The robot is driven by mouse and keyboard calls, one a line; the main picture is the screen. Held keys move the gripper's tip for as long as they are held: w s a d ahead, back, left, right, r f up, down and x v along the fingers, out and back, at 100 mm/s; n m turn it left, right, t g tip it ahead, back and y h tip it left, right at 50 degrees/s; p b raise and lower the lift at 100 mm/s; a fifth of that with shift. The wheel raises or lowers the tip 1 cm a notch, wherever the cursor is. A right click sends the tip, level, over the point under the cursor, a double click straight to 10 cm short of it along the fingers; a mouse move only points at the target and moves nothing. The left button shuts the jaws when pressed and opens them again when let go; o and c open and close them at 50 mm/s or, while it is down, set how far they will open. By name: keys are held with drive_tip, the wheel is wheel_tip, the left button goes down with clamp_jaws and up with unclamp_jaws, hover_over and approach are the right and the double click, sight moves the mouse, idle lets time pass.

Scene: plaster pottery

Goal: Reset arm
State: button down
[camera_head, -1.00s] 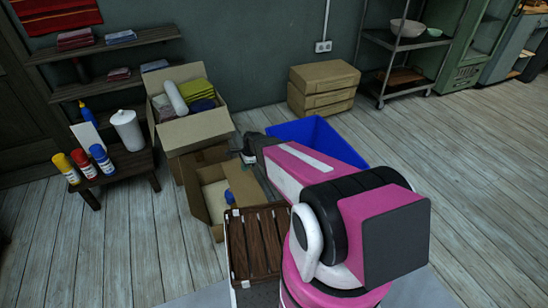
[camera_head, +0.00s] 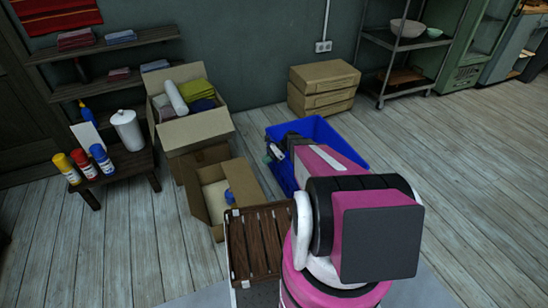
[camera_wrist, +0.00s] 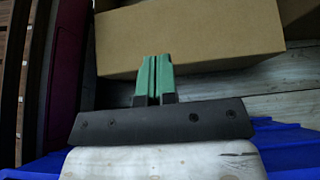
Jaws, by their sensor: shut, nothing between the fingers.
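My gripper shows in the wrist view (camera_wrist: 154,80) with its two green fingers pressed together and nothing between them. In the head view my pink and white arm reaches away from my body, and its end is over the left part of a blue bin (camera_head: 315,125). The fingers are too small and dark to make out clearly there. In the wrist view a cardboard box (camera_wrist: 200,35) lies beyond the fingertips, and blue bin edges (camera_wrist: 285,140) show at the lower sides.
An open cardboard box (camera_head: 205,205) and a dark slatted wooden surface (camera_head: 255,245) stand left of my arm. A fuller box (camera_head: 195,130) holds cloths. A small table (camera_head: 125,165) bears several bottles. Stacked boxes (camera_head: 323,85) stand at the wall. The floor on the right is clear.

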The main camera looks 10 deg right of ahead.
drive_tip(key=s+d+r+n+t+h, duration=0.1)
drive_tip(key=s+r+n+t+h, duration=0.1)
drive_tip(key=s+r+n+h, duration=0.9)
drive_tip(key=s+r+n, duration=0.4)
drive_tip(key=s+r, duration=0.5)
drive_tip(key=r, duration=0.4)
drive_tip(key=shift+d+n, duration=0.15)
drive_tip(key=shift+n, duration=0.25)
